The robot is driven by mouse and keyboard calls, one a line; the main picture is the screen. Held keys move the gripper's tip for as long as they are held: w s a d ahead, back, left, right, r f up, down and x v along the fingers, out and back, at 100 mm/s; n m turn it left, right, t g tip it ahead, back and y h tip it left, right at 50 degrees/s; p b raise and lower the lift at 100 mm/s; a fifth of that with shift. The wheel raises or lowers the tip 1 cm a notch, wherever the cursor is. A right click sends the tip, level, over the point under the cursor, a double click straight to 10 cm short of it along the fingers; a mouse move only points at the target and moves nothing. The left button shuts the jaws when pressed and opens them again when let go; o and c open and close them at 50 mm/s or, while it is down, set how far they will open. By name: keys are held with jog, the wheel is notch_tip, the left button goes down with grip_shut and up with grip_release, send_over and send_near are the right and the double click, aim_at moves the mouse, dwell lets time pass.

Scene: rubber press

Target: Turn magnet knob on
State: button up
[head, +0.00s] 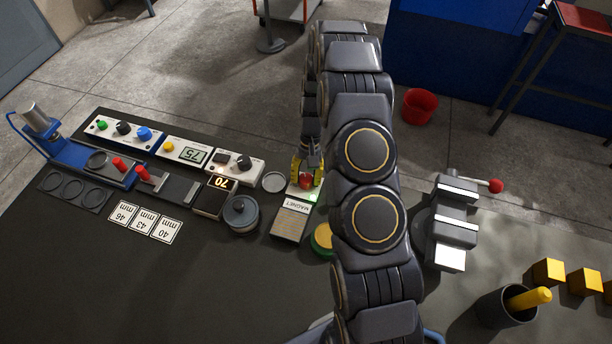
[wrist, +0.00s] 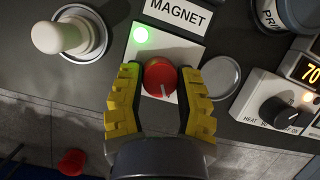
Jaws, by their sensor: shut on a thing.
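The red magnet knob (wrist: 158,80) sits on a white panel (wrist: 171,50) beside the MAGNET label (wrist: 178,14). A green light (wrist: 141,35) on the panel is lit. The knob's pale pointer mark points down and slightly right in the wrist view. My gripper (wrist: 160,73) has its yellow-padded fingers on either side of the knob and is shut on it. In the head view my gripper (head: 307,172) is over the red knob, and my arm hides part of the area to the right.
A pale round-topped handle (wrist: 66,37) stands left of the panel in the wrist view. A flat round disc (wrist: 221,77) and the heater box with a black knob (wrist: 281,111) lie to the right. In the head view, a vise (head: 452,225) stands right of my arm.

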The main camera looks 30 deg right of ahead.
jog(key=shift+d, duration=0.2)
jog(key=o, duration=1.1)
jog(key=shift+a, duration=0.1)
jog(key=v, duration=1.2)
jog(key=shift+s+a, duration=0.1)
